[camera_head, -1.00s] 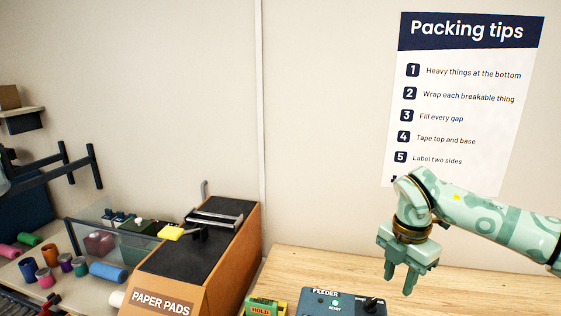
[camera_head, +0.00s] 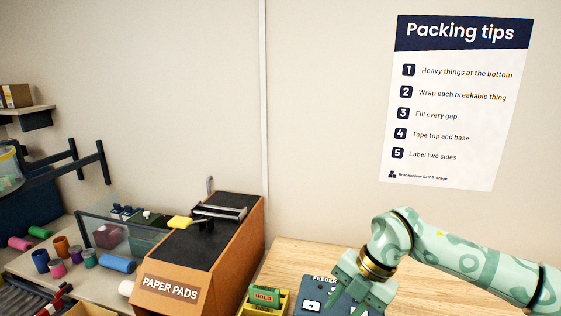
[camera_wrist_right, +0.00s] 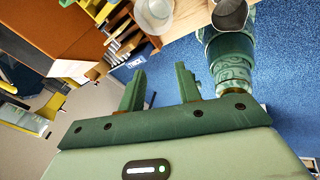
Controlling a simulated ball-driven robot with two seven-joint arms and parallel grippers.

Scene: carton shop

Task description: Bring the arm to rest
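My right arm (camera_head: 480,262) comes in from the right in the head view, in pale green with darker patterns. Its gripper (camera_head: 354,296) points down in front of the feeder box (camera_head: 312,290) and hides part of it. In the right wrist view the two dark green fingers (camera_wrist_right: 159,75) stand apart with nothing between them, so the gripper is open and empty. Whether it touches the feeder box cannot be told. My left gripper does not show in the head view.
A wooden table (camera_head: 290,255) lies below. A yellow-and-green holder marked HOLD (camera_head: 263,298) sits left of the feeder. A paper pads dispenser (camera_head: 212,265) stands further left, beside a bench with several coloured rolls (camera_head: 117,264). A packing tips poster (camera_head: 450,110) hangs on the wall.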

